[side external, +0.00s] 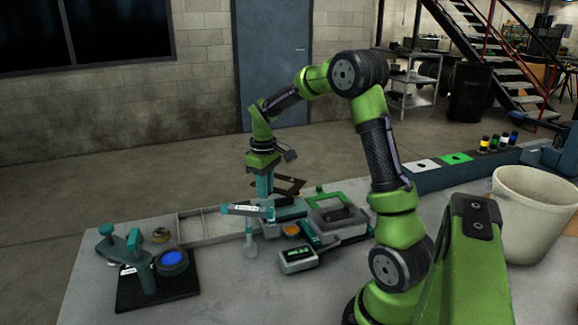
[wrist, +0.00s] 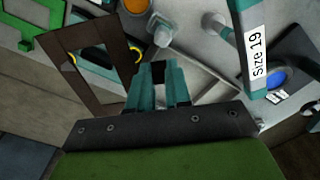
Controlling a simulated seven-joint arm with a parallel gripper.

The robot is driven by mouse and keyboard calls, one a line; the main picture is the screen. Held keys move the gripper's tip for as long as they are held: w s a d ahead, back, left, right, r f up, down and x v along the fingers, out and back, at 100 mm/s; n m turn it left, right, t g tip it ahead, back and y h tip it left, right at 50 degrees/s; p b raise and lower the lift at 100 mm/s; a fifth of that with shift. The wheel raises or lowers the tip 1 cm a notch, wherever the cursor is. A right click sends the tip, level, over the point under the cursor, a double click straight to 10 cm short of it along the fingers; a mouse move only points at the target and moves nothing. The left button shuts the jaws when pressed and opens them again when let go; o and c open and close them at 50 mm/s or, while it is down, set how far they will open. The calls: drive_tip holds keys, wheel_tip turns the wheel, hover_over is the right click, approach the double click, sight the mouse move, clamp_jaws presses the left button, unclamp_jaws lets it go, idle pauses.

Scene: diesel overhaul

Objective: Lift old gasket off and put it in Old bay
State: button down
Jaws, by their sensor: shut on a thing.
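The old gasket is a thin dark brown rectangular frame (wrist: 85,83). In the wrist view it lies left of my fingers, and its right edge meets them. It also shows in the side view as a dark frame (side external: 291,187), raised above the bench and a little tilted. My gripper (wrist: 158,72), with teal fingers, is shut on the gasket's edge; in the side view it (side external: 266,195) points down over the bench. The exact contact is partly hidden by the fingers. A grey divided tray (side external: 182,236) stands left of my gripper; no Old label is readable.
A teal tool labelled Size 19 (wrist: 247,48) stands close to my gripper. A grey housing (side external: 325,219), a green frame (wrist: 40,40) and a display meter (side external: 298,260) are nearby. A black pad (side external: 130,291) with a blue-topped part is left. A white bucket (side external: 535,215) is right.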

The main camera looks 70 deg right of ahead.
drive_tip(key=shift+w+a+f+n, duration=0.7)
drive_tip(key=shift+w+f+n, duration=0.6)
drive_tip(key=shift+f+n, duration=0.35)
drive_tip(key=shift+w+a+f+n, duration=0.75)
drive_tip(key=shift+w+f+n, duration=0.55)
drive_tip(key=shift+f+n, duration=0.3)
drive_tip(key=shift+w+a+f+n, duration=0.7)
drive_tip(key=shift+w+f+n, duration=0.6)
drive_tip(key=shift+f+n, duration=0.3)
drive_tip(key=c, duration=1)
unclamp_jaws()
drive_tip(key=shift+r, duration=3.05)
